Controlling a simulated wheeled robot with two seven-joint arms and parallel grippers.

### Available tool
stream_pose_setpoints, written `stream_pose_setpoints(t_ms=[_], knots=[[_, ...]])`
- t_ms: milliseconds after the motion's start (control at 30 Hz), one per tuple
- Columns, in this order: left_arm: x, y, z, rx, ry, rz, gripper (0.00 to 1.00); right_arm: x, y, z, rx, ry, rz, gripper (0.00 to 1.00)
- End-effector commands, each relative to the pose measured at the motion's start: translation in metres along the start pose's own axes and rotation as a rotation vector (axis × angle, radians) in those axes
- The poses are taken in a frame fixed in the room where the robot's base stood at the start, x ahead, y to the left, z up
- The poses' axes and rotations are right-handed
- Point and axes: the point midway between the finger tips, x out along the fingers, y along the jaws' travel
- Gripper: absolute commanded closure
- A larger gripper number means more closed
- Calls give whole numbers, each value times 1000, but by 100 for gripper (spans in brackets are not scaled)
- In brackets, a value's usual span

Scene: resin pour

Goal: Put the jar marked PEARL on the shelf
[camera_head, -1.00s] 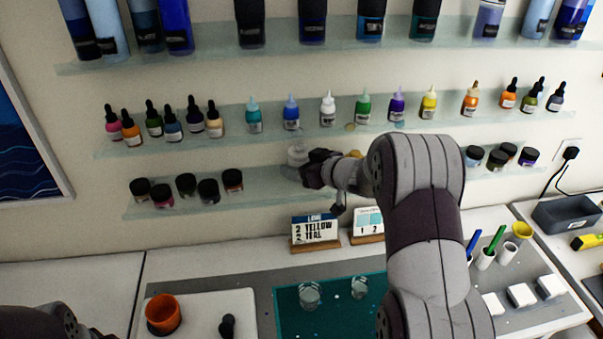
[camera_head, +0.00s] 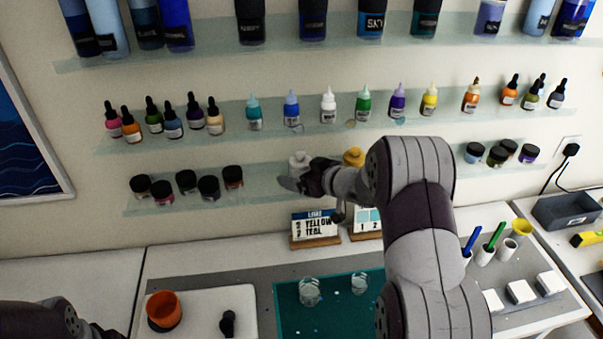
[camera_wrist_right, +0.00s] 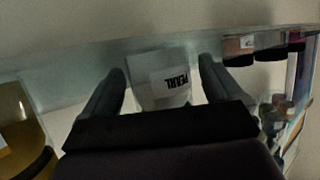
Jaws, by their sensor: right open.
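The white jar (camera_head: 298,162) stands on the lowest glass shelf (camera_head: 262,181), left of a yellow-lidded jar (camera_head: 354,156). In the right wrist view the jar (camera_wrist_right: 145,72) shows its label, reading PEARL upside down. My right gripper (camera_head: 292,184) is in front of the jar at the shelf in the head view. In the wrist view the right gripper (camera_wrist_right: 160,86) is open, one finger on each side of the jar, with small gaps showing. The lower part of the jar is partly hidden by the gripper. My left gripper is outside the frame.
Several dark-lidded jars (camera_head: 208,188) stand left on the same shelf, and more (camera_head: 497,156) at its right. Dropper bottles line the shelf above. Below are a card stand (camera_head: 315,228), clear cups (camera_head: 309,291) on a teal mat and an orange cup (camera_head: 164,309).

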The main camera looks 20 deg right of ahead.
Motion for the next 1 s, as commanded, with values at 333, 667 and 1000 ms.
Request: stream_pose_setpoints(t_ms=[333, 667, 1000], knots=[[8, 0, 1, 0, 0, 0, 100, -69, 1, -1, -1, 2, 5, 7], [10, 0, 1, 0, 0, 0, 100, -118, 0, -2, 0, 1, 2, 7], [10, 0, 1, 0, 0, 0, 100, -104, -19, 16, 31, -228, 261, 7]])
